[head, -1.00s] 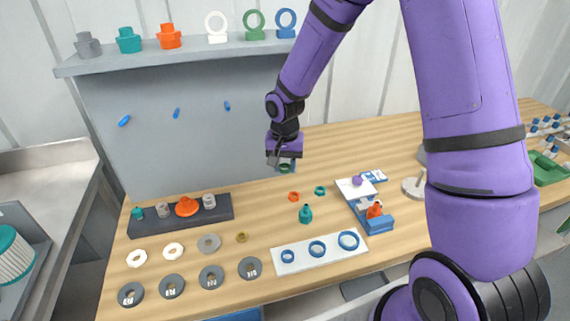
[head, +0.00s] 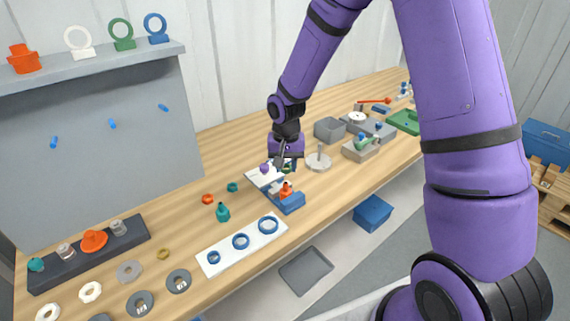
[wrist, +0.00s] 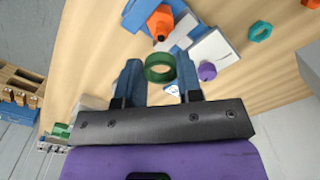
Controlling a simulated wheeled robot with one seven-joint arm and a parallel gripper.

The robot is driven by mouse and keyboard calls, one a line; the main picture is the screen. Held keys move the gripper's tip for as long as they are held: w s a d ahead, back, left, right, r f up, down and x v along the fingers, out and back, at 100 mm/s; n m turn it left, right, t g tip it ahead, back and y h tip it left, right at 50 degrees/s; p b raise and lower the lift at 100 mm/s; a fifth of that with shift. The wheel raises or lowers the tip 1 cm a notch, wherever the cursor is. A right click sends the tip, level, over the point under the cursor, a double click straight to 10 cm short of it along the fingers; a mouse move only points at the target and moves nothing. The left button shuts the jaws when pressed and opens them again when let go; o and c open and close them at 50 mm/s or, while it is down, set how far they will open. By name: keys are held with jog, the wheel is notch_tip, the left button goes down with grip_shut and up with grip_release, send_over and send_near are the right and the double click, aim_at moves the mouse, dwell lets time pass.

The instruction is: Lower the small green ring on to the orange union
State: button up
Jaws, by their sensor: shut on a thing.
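My gripper (wrist: 159,75) is shut on the small green ring (wrist: 160,60), which sits between the fingertips with its hole visible in the wrist view. In the head view the ring (head: 287,168) is small and partly hidden by the fingers. An orange union (wrist: 160,22) with a narrow neck stands in a blue holder (wrist: 185,12). In the head view the orange union (head: 286,190) is just in front of and below my gripper (head: 286,165). The ring is apart from the union.
A white block with a purple knob (wrist: 207,71) is beside the holder. A white board with blue rings (head: 241,243), a teal fitting (head: 222,212) and an orange nut (head: 208,198) are to the left.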

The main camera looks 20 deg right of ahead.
aim_at(286, 183)
jog(key=shift+f, duration=3.75)
jog(key=o, duration=1)
jog(key=shift+c, duration=0.2)
notch_tip(286, 183, up, 11)
jog(key=shift+f, duration=0.15)
